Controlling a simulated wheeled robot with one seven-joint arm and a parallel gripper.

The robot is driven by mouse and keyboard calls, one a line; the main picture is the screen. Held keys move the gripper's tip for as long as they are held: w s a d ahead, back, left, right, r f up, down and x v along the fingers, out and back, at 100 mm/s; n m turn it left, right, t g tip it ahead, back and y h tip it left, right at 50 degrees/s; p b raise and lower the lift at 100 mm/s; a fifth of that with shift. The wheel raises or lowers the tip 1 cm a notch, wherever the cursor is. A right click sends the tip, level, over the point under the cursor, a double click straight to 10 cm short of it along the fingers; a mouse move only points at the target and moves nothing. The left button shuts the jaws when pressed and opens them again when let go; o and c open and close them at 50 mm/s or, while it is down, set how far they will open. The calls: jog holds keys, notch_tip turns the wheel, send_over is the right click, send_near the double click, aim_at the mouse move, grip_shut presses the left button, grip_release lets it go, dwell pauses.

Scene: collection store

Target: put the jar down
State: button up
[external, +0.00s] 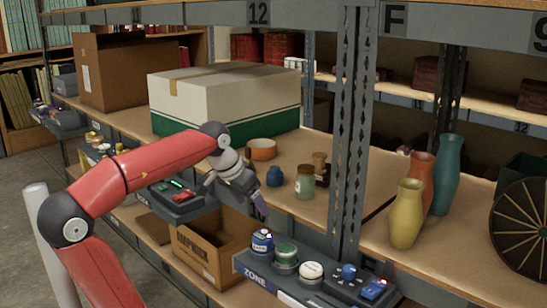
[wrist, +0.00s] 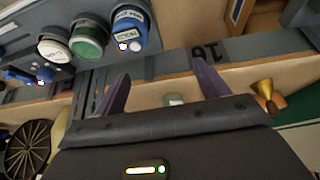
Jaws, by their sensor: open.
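A pale green glass jar with a light label (external: 305,184) stands upright on the shelf board, right of my gripper (external: 259,203). A small blue jar (external: 274,177) and a dark brown jar (external: 320,168) stand beside it. My gripper is at the shelf's front edge, apart from these jars. In the wrist view my gripper (wrist: 163,84) has its two purple-grey fingers spread wide, with nothing held between them. A small pale green top, seemingly of the glass jar (wrist: 173,99), shows beyond the fingers, partly hidden by the gripper body.
An orange bowl (external: 262,149) and a large white and green box (external: 225,100) stand behind. A metal upright (external: 350,130) is to the right, with yellow, red and teal vases beyond. Bare board lies around the jars.

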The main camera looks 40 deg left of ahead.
jog(key=s+f, duration=1.1)
jog(key=f, duration=0.3)
jog(key=shift+s+d+f+y, duration=0.15)
jog(key=shift+s+d+y, duration=0.05)
jog(key=shift+d+y, duration=0.1)
notch_tip(320, 180, up, 5)
jog(key=p, duration=0.5)
